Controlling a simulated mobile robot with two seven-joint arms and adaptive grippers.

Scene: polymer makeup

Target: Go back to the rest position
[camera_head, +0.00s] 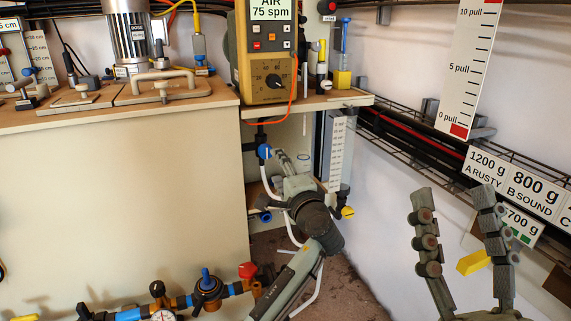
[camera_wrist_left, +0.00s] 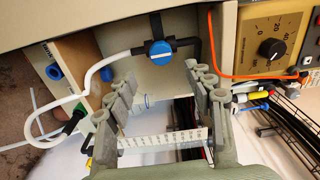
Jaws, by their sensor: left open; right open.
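My left gripper (camera_head: 284,162) is in the recess under the bench top, close to a blue-handled valve (camera_head: 264,151) on a white hose. In the left wrist view its two fingers (camera_wrist_left: 162,84) are spread apart with nothing between them, and the blue valve (camera_wrist_left: 160,53) lies beyond the fingertips, apart from them. My right gripper (camera_head: 452,205) is at the lower right of the head view. Its fingers point up, spread apart and empty, in front of the white wall.
A yellow control box with a dial (camera_head: 266,50) stands on the bench top (camera_head: 130,108) above my left arm. Cables and a rail (camera_head: 400,130) run along the right wall. Pipework with a red-handled valve (camera_head: 248,270) is low in front. A weight sign (camera_head: 515,183) is behind my right gripper.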

